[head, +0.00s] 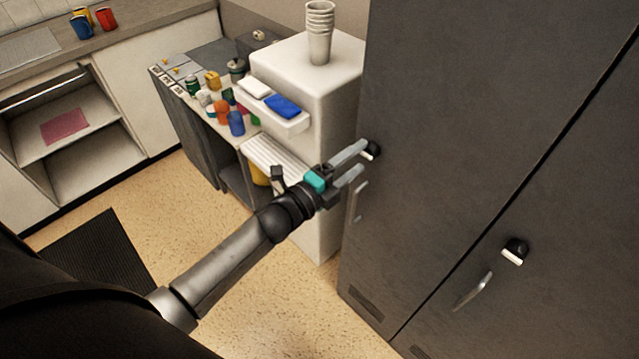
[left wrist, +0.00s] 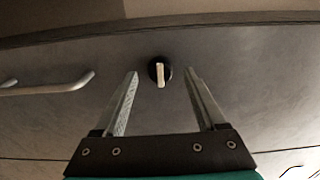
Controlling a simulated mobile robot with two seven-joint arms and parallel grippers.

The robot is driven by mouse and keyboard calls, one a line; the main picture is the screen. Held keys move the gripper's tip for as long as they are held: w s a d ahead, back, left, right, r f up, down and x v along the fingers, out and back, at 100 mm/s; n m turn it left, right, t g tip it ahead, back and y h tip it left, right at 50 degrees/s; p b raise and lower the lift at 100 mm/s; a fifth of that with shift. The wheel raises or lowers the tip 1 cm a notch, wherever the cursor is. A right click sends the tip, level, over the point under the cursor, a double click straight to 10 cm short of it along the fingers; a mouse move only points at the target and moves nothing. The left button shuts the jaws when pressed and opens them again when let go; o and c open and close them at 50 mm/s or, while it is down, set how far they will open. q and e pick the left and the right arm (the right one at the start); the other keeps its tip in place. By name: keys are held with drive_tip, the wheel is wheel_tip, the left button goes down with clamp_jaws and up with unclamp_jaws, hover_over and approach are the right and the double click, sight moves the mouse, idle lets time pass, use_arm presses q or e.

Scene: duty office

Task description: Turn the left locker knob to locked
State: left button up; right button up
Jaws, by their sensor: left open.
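The left locker knob (head: 371,150) is a black round base with a pale bar grip, on the dark grey locker's left door (head: 420,130). In the left wrist view the knob (left wrist: 160,72) stands just beyond and between the fingertips, its pale bar lined up with the fingers. My left gripper (head: 362,160) is open and empty, fingers pointing at the knob; it also shows in the left wrist view (left wrist: 161,75). My right gripper is not in view.
A door handle (head: 358,201) sits below the left knob. The right door has its own knob (head: 515,250) and handle (head: 473,291). A white cabinet (head: 335,90) with stacked cups (head: 320,32) stands close left of the locker. Open floor (head: 270,315) lies in front.

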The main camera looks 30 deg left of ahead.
use_arm(q)
drive_tip(key=b+v, duration=0.1)
drive_tip(key=v, duration=1.2)
drive_tip(key=s+a+f+n+g+y+b, duration=0.1)
drive_tip(key=s+f+n+g+y+b, duration=0.2)
drive_tip(key=f, duration=0.8)
drive_tip(key=s+a+f+n+g+y+b, duration=0.15)
drive_tip(key=f+n, duration=0.25)
drive_tip(key=f, duration=0.6)
drive_tip(key=s+a+f+n+g+y+b, duration=0.1)
drive_tip(key=s+f+n+g+b, duration=0.2)
drive_tip(key=f, duration=0.8)
drive_tip(key=s+d+f+n+g+b, duration=0.2)
drive_tip(key=s+f+n+g, duration=0.2)
drive_tip(key=s+f, duration=0.7)
drive_tip(key=s+d+f+n+g+b, duration=0.2)
drive_tip(key=s+f+n+g, duration=0.2)
drive_tip(key=s+f, duration=0.7)
drive_tip(key=s+n, duration=0.1)
drive_tip(key=s, duration=0.1)
drive_tip(key=shift+s+d+y, duration=0.35)
drive_tip(key=shift+s, duration=0.05)
drive_tip(key=shift+f+g, duration=0.1)
drive_tip(key=shift+g, duration=0.15)
